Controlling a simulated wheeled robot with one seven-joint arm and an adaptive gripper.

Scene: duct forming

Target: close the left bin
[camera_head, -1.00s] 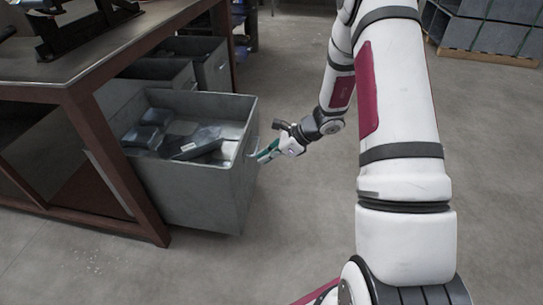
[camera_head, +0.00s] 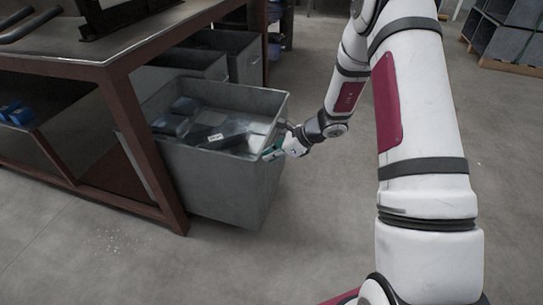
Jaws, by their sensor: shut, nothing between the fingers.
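The left bin (camera_head: 222,185) is a grey metal drawer-like bin under the workbench, pulled out past the bench's front leg. Its open top shows several dark and grey metal parts inside. My gripper (camera_head: 272,152) is at the bin's right-hand face, near the top rim, with its green-tipped fingers shut and nothing seen between them. The fingertips are at or very near the bin's handle area; I cannot tell whether they touch it. The handle itself is mostly hidden by the gripper.
The workbench (camera_head: 120,52) with brown legs stands at the left. Other grey bins (camera_head: 228,50) sit further back under it. Blue items (camera_head: 16,112) lie on its lower shelf. Grey crates on a pallet (camera_head: 512,40) stand at the back right. The floor right of the bin is clear.

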